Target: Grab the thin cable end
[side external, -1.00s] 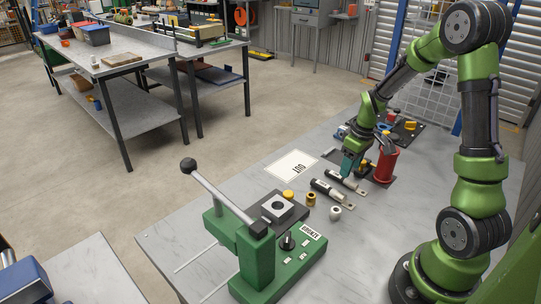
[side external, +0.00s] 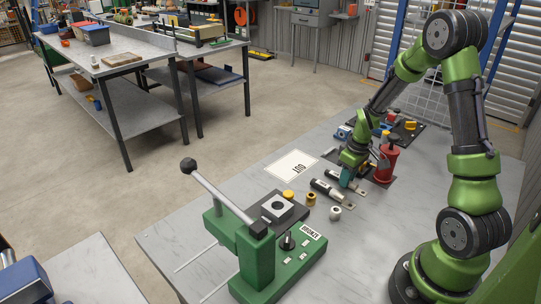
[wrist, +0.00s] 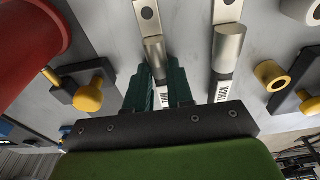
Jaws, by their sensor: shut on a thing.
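Two cable ends with metal lugs and dark sleeves lie side by side on the grey table. The thinner one shows in the wrist view (wrist: 152,47) between my fingers; its flat tab shows in the side view (side external: 359,190). My gripper (side external: 348,178) is down at the table and shut on this thin cable end, with one dark green finger on each side of it in the wrist view (wrist: 161,88). The thicker cable end (side external: 331,192) lies free beside it, to the right in the wrist view (wrist: 228,47). My fingers hide part of the thin one's sleeve.
A red cylinder (side external: 385,166) stands close to my gripper. A brass ring (side external: 311,199) and a pale ring (side external: 336,213) lie near the thick cable end. A green lever press (side external: 256,262) stands at the front. A sheet marked OUT (side external: 291,165) lies flat, with clear table around it.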

